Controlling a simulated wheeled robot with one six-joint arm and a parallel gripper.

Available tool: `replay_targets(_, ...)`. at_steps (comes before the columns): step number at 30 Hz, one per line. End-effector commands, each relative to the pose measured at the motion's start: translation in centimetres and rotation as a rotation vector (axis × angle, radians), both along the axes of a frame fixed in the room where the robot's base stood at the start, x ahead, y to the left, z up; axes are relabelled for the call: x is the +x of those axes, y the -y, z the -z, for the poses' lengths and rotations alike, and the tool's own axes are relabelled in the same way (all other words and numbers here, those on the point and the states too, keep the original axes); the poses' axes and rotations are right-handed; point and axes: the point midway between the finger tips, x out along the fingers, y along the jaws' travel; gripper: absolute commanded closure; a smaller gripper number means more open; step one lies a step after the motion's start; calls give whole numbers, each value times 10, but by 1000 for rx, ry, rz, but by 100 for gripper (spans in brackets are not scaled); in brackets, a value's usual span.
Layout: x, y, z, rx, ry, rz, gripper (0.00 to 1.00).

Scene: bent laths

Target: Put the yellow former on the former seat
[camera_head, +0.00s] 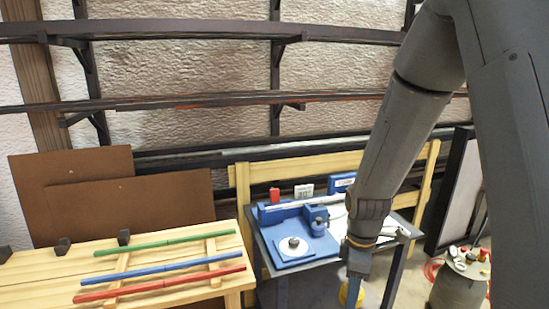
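A blue plate with a white disc and dark centre (293,248) lies on the table's front left. It may be the former seat, and nothing yellow is on it.
Green, blue (165,270) and red laths lie across a wooden bench (40,275) at left. A grey drum (458,290) stands at right.

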Motion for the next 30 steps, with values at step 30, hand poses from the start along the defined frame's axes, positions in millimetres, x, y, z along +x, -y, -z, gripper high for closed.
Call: replay_targets(30,28,0,110,0,0,1240,85)
